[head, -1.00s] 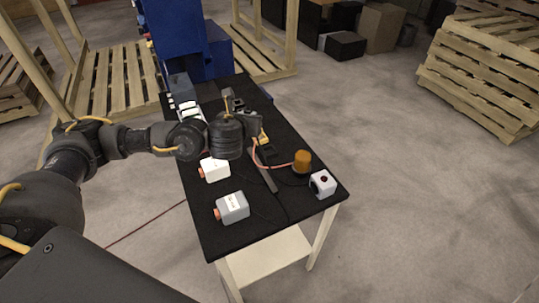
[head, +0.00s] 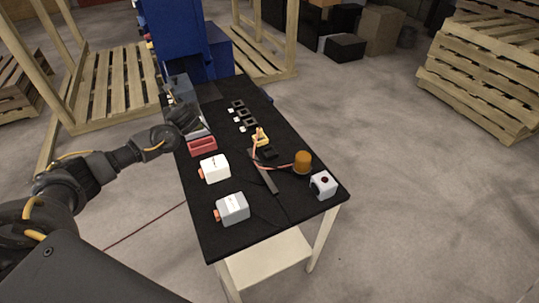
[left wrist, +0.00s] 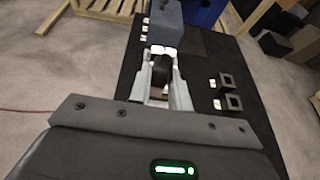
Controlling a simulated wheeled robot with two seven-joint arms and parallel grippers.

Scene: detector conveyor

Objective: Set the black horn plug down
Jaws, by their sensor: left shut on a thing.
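My left gripper (head: 193,126) is over the left side of the black table (head: 225,218), just beyond the red tray (head: 202,146). In the left wrist view, the two pale fingers of this gripper (left wrist: 160,82) are shut on a dark piece, the black horn plug (left wrist: 160,72). Its lower end is hard to make out, so I cannot tell whether it touches the surface below. In the head view the plug is hidden by the gripper. My right gripper is in neither view.
Several black square sockets (head: 245,114) with white tags stand in a row near the table's middle. A white box (head: 214,169), a grey box (head: 232,208), an orange beacon (head: 302,161) and a white button box (head: 323,185) stand nearer. A blue machine (head: 185,40) rises behind.

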